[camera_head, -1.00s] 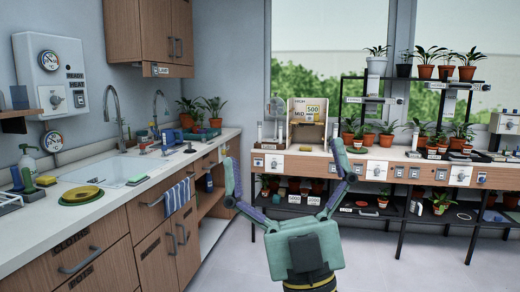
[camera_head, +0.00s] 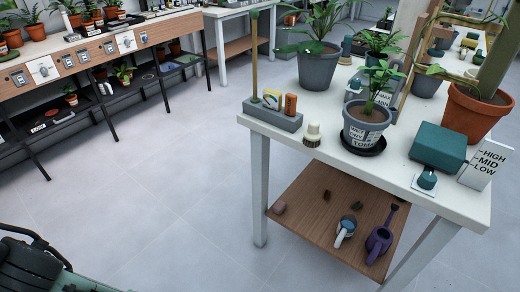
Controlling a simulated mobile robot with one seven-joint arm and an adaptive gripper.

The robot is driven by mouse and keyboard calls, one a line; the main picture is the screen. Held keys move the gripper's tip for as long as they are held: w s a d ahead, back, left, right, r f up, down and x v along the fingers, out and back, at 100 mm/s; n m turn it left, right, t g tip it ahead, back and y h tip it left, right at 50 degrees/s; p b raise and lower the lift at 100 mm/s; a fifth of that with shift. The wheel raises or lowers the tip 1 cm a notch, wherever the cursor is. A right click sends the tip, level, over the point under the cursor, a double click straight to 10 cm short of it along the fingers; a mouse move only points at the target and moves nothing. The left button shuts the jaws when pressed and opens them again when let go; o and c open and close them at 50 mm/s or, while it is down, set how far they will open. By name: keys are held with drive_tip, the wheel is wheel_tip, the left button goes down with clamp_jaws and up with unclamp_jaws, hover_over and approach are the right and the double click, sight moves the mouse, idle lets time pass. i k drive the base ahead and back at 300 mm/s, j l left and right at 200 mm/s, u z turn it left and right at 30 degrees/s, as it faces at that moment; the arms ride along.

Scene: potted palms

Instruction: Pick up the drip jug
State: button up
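On the lower wooden shelf of the white table at right are a small blue-grey jug (camera_head: 346,228) with a pale handle, and a purple watering can (camera_head: 379,242) with a long spout. The jug stands left of the can. No readable label marks either as the drip jug; the jug looks the closer match. My gripper's fingers are not in view now. Only a dark and teal part of my own body shows at the lower left corner, well away from the shelf.
The white table (camera_head: 452,196) holds potted plants, a grey tray (camera_head: 272,115), a teal box (camera_head: 438,147) and a HIGH/MID/LOW sign (camera_head: 486,165). Its legs and top edge frame the lower shelf (camera_head: 312,217). Open floor (camera_head: 170,190) lies left of it. A plant bench (camera_head: 105,52) stands at upper left.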

sight(348, 224)
drive_tip(key=z, duration=0.9)
